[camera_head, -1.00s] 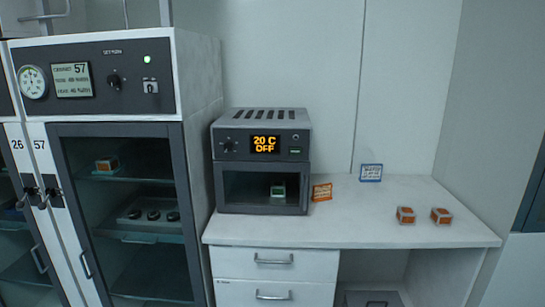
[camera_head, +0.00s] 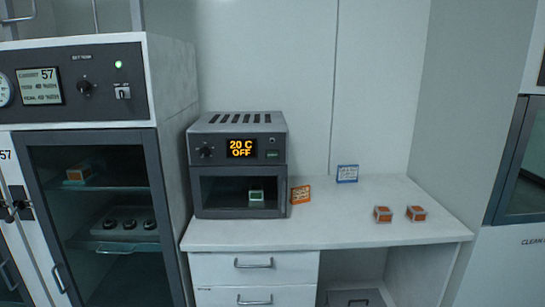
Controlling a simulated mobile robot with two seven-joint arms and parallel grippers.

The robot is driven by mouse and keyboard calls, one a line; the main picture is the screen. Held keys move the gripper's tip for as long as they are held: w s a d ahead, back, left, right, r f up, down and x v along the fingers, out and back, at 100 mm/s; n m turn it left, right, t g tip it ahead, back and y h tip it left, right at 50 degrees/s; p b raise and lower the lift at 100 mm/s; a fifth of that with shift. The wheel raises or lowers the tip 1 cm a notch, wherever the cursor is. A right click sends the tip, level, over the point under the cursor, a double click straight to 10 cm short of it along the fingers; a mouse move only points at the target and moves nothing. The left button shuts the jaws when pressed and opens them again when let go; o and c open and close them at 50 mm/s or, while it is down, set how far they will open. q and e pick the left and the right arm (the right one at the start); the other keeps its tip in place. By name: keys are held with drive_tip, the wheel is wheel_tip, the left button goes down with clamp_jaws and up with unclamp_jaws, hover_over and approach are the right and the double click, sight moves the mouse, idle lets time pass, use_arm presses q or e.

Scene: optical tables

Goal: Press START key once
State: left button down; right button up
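A grey benchtop oven (camera_head: 237,165) stands on the left part of the white bench. Its display (camera_head: 241,149) reads "20 C OFF" in orange. A dark knob (camera_head: 206,151) is left of the display. A small key with a green mark (camera_head: 272,154) is right of the display; its label is too small to read. The oven door is closed, and a small green and white block (camera_head: 256,195) shows behind its glass. Neither of my grippers is in view.
The white bench (camera_head: 330,225) has an orange card (camera_head: 300,194), a blue-edged card (camera_head: 347,173) and two small orange and white blocks (camera_head: 383,214) (camera_head: 416,213). A tall cabinet numbered 57 (camera_head: 100,180) stands on the left. The bench front is clear.

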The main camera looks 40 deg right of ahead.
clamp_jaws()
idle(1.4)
